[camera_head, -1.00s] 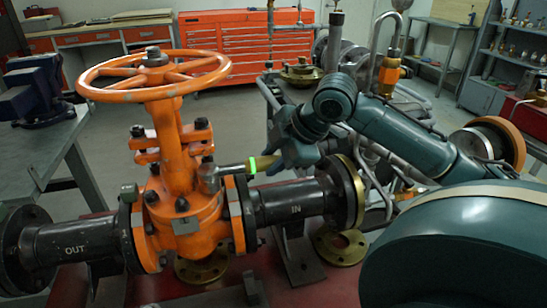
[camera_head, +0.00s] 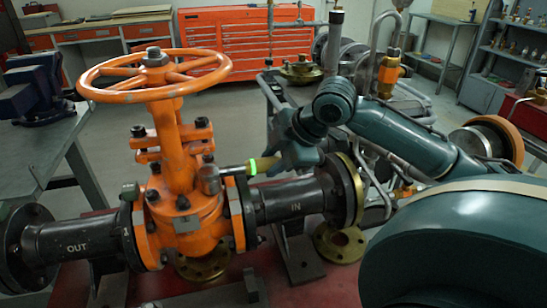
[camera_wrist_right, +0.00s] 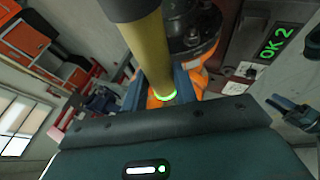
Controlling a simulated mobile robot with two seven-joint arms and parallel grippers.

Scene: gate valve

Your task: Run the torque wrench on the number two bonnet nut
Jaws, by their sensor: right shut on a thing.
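The orange gate valve (camera_head: 180,209) stands in the pipe line, with its handwheel (camera_head: 155,74) on top. The torque wrench (camera_head: 235,172) lies nearly level, its grey head over a nut on the right side of the bonnet; that nut is hidden, and I cannot tell how fully it is seated. Its yellow handle (camera_wrist_right: 146,38) carries a lit green ring. My right gripper (camera_head: 270,164) is shut on the handle, right of the valve. Other bonnet nuts (camera_head: 153,195) show at the front left. My left gripper is not in view.
A display in the right wrist view (camera_wrist_right: 277,43) reads "OK 2" in green. The IN pipe (camera_head: 287,203) runs just below my right gripper, and the OUT pipe (camera_head: 80,245) lies left. A bench with a blue vise (camera_head: 38,92) stands at the left.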

